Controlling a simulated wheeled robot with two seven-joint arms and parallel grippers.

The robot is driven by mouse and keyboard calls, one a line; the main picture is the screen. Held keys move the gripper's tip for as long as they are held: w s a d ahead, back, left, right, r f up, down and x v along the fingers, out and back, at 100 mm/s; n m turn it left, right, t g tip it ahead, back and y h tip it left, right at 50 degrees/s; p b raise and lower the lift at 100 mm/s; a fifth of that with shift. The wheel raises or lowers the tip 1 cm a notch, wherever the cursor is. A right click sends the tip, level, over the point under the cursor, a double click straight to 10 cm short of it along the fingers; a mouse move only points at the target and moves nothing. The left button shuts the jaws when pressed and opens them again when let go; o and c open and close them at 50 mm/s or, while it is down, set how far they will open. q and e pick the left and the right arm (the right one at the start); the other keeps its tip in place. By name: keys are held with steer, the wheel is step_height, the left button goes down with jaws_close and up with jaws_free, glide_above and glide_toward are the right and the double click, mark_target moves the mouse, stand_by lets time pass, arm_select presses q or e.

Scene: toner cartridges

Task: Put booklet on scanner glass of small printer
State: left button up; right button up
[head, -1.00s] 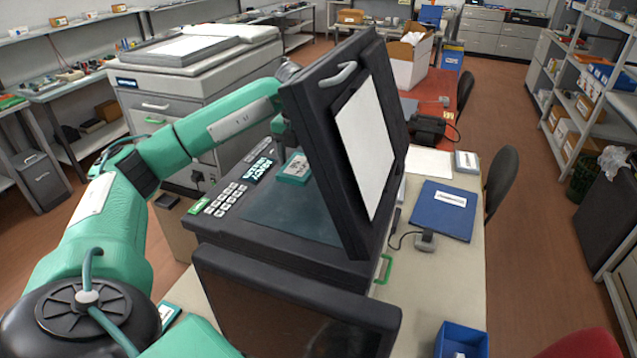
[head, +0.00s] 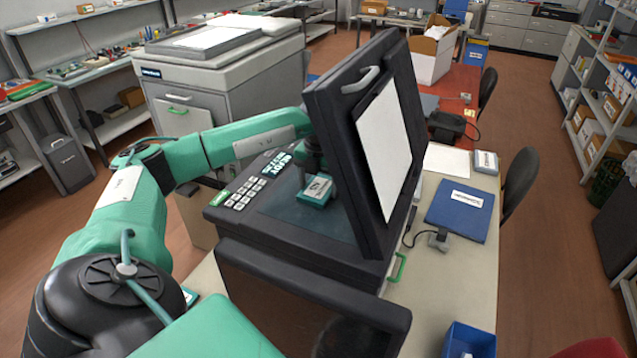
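The small printer (head: 240,240) is dark, with its lid (head: 318,100) raised and tilted up on the right, a white pad on the lid's underside. Its scanner glass (head: 290,212) is bare around the booklet. I cannot tell whether the booklet touches the glass. My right gripper is not in view.
The keypad (head: 247,192) lies left of the glass. A blue folder (head: 460,211) lies on the table to the right. A large grey copier (head: 225,75) stands behind. The raised lid blocks the right side.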

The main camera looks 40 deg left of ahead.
mark_target(319, 188)
arm_select(q)
steer(key=shift+o, duration=1.3)
steer(key=shift+r, duration=0.4)
step_height(319, 188, up, 12)
steer(key=b, duration=0.4)
steer(key=shift+f+b, duration=0.2)
steer(key=shift+b, duration=0.1)
steer(key=shift+f, duration=0.1)
